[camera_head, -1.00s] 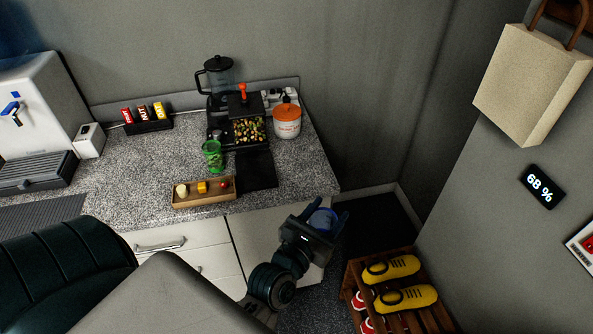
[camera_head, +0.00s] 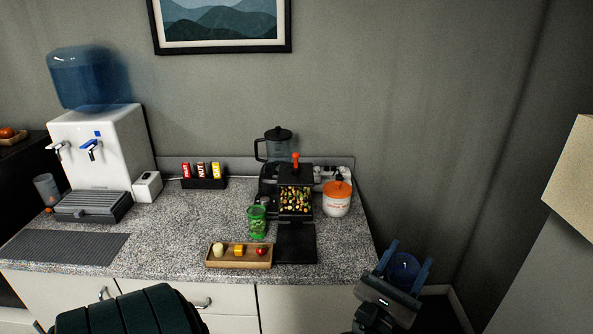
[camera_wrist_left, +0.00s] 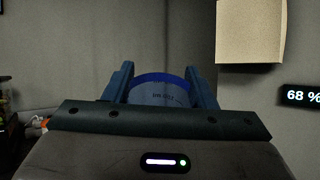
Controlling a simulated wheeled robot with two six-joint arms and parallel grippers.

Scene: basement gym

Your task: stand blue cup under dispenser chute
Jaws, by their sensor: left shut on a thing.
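The blue cup (camera_head: 403,268) is held between the two fingers of my left gripper (camera_head: 400,264), in the air past the counter's right end. In the left wrist view the cup (camera_wrist_left: 160,90) shows its blue rim between the fingers, and most of its body is hidden by my gripper. The dispenser (camera_head: 296,197), with an orange knob and a clear front full of mixed pieces, stands on the counter to the left of and behind my gripper. Its black base plate (camera_head: 296,244) is bare. The chute itself is too small to make out. My right gripper is not in view.
A green cup (camera_head: 257,222) stands just left of the dispenser. A white jar with an orange lid (camera_head: 337,200) stands to the right, a blender (camera_head: 277,147) behind.

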